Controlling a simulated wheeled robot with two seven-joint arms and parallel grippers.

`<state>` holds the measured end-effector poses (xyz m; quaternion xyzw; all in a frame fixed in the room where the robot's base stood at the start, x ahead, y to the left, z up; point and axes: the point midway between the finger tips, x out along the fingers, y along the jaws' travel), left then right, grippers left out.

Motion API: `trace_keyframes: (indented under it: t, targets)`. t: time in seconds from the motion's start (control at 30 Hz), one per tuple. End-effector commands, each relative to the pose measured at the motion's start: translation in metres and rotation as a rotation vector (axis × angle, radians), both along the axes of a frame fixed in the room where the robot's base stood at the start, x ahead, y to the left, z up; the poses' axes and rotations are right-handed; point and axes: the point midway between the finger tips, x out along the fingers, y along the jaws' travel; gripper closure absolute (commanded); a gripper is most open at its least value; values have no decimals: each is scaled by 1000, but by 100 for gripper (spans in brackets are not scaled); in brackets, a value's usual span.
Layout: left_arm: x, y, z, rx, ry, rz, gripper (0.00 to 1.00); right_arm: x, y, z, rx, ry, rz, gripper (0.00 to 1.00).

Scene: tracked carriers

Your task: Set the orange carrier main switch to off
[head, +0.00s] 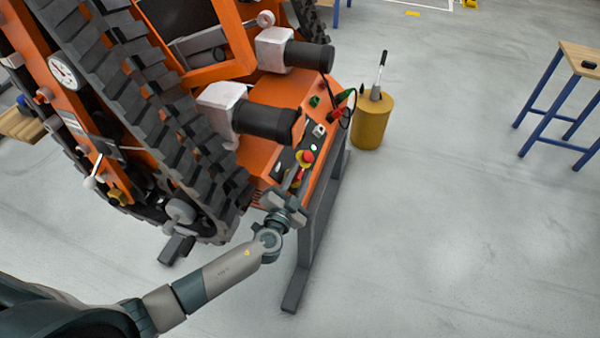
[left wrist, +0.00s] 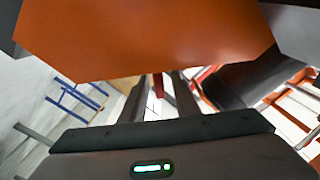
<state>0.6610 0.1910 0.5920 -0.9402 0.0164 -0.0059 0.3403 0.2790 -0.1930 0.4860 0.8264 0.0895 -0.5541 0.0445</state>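The orange carrier (head: 270,120) stands on its dark tracks at the upper left of the head view. Its sloping end panel (head: 322,133) carries small controls and a lit green lamp. A red-and-yellow control (head: 305,157) sits on the panel's lower part. I cannot tell whether it is the main switch, or which position the switch is in. My left gripper (head: 296,182) is at the panel's lower end, just below this control. In the left wrist view its two dark fingers (left wrist: 160,95) stand apart with a gap between them. An orange surface fills the top there. My right gripper is not in view.
Two dark cylinders (head: 265,120) with pale housings jut out above the panel. A yellow drum (head: 372,122) with a handled tool stands beyond the panel. A blue-legged table (head: 548,100) is at the right. The floor at the lower right is clear.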

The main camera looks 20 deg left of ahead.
Motion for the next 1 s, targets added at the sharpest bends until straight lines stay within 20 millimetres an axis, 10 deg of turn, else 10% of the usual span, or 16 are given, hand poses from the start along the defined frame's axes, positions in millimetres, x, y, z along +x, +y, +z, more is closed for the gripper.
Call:
trace_keyframes:
  t: [0.37, 0.5, 1.0]
  targets:
    - [3, 0, 0, 0, 1, -1, 72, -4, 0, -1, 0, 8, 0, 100]
    - [3, 0, 0, 0, 1, -1, 100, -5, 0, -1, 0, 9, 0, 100]
    - [3, -1, -2, -1, -6, 6, 100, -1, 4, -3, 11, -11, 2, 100]
